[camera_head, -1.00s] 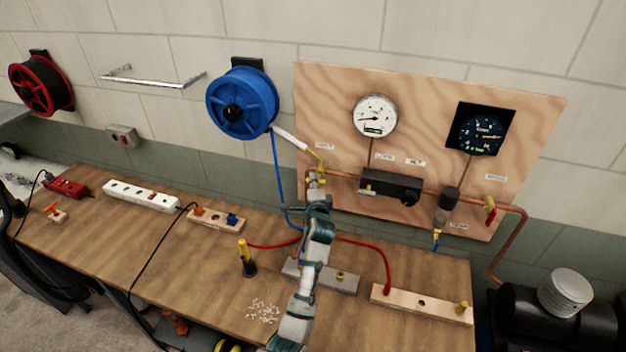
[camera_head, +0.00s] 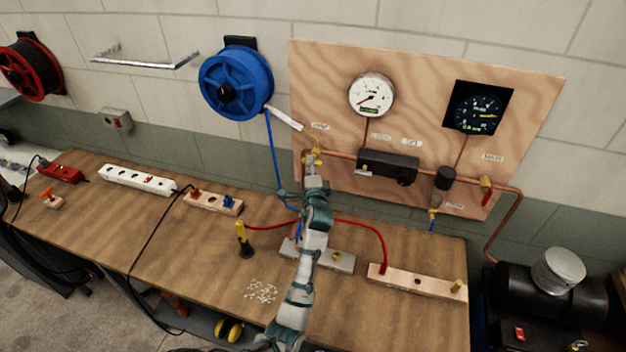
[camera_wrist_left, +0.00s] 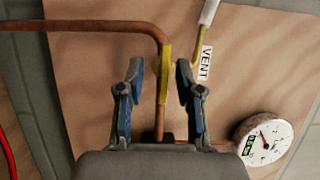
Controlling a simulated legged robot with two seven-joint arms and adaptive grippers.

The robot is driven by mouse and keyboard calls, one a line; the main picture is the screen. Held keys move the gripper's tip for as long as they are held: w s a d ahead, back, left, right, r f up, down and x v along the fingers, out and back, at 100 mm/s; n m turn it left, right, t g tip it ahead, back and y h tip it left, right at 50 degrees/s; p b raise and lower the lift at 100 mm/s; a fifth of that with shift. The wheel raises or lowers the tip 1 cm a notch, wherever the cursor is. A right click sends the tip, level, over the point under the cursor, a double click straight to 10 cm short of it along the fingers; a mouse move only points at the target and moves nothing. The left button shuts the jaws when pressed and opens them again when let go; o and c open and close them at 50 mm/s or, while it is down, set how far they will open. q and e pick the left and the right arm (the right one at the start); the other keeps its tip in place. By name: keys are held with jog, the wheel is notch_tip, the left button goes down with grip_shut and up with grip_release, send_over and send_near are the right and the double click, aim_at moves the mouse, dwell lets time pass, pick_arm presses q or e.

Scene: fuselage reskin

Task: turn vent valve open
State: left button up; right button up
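The vent valve has a yellow lever (camera_wrist_left: 166,72) on a copper pipe beside a "VENT" label (camera_wrist_left: 205,63). It also shows small and yellow at the left edge of the plywood board in the head view (camera_head: 313,143). My left gripper (camera_wrist_left: 160,82) is open in the wrist view, with one blue-padded finger on each side of the lever and pipe. Gaps show between the fingers and the lever. In the head view my left gripper (camera_head: 312,167) is at the pipe, and its fingers are hard to make out. My right gripper is out of view.
The plywood board (camera_head: 440,75) carries a white gauge (camera_head: 371,96), a dark gauge (camera_head: 478,110), a black regulator block (camera_head: 388,167) and a red-handled valve (camera_head: 486,190). A blue hose reel (camera_head: 236,84) hangs to the left. The bench (camera_head: 170,240) holds power strips and hoses.

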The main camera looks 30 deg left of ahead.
pick_arm(q)
jog(key=v, duration=0.9)
jog(key=shift+s+d+f, duration=0.15)
jog(key=shift+d+f, duration=0.1)
jog(key=shift+f, duration=0.05)
